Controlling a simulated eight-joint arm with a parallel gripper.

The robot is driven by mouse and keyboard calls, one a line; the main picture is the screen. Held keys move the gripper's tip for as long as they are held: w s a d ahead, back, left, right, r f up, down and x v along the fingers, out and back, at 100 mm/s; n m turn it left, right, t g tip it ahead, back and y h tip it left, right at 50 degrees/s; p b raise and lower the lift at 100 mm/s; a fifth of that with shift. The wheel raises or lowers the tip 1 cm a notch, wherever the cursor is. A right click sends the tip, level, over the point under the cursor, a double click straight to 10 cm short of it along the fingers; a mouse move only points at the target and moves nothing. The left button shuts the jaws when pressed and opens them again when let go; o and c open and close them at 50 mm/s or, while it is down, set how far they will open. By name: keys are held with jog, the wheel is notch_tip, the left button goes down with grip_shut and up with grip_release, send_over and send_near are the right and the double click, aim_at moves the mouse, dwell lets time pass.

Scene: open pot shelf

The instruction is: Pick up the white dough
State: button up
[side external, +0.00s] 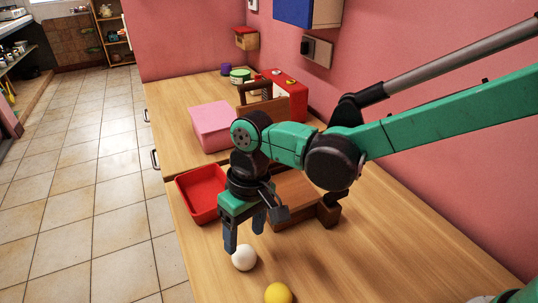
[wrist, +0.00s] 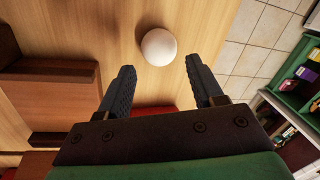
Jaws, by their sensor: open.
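The white dough (side external: 244,257) is a smooth white ball on the wooden counter, near its left edge in the side external view. In the wrist view the white dough (wrist: 159,47) lies beyond the fingertips, roughly centred between them. My gripper (side external: 244,242) points down just above and behind the ball in the side external view. Its two dark fingers stand apart with nothing between them, as the wrist view also shows my gripper (wrist: 166,80). I cannot tell the exact height of the fingertips over the ball.
A yellow ball (side external: 278,293) lies on the counter in front of the white dough. A red tray (side external: 203,213) stands behind my gripper at the counter's left edge. A brown wooden box (side external: 296,196) and a pink box (side external: 212,125) stand farther back. Bare counter lies to the right.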

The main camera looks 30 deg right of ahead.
aim_at(243, 256)
jog(key=f, duration=0.4)
jog(key=shift+s+a+f, duration=0.1)
jog(key=shift+a+f, duration=0.2)
jog(key=shift+f, duration=0.1)
grip_shut()
